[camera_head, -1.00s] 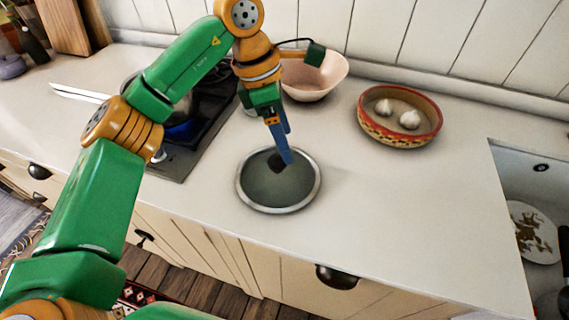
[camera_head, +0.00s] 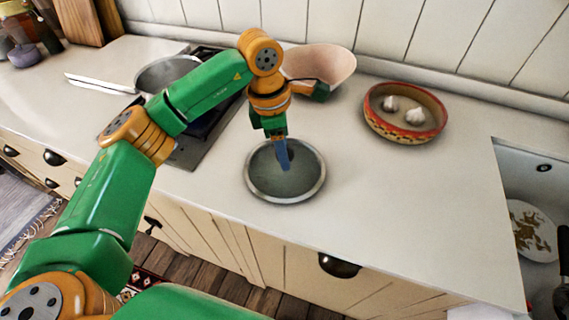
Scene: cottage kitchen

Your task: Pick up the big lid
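The big lid (camera_head: 262,184) is a round, grey-green disc with a pale metal rim. It lies flat on the white counter near the front edge. My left gripper (camera_head: 285,168) points down over the middle of the lid, its blue fingers at or just above the centre where the knob is. The fingers hide most of the knob. They are seen nearly edge-on, so I cannot tell whether they are open or shut, or touching the knob. My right gripper is not in view.
A pink bowl (camera_head: 325,62) stands behind my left arm. A red patterned bowl (camera_head: 400,130) with garlic stands at the right. A hob (camera_head: 190,152) with a pan (camera_head: 165,72) lies to the left. A sink (camera_head: 512,172) with a dirty plate (camera_head: 530,215) is at far right. The counter right of the lid is clear.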

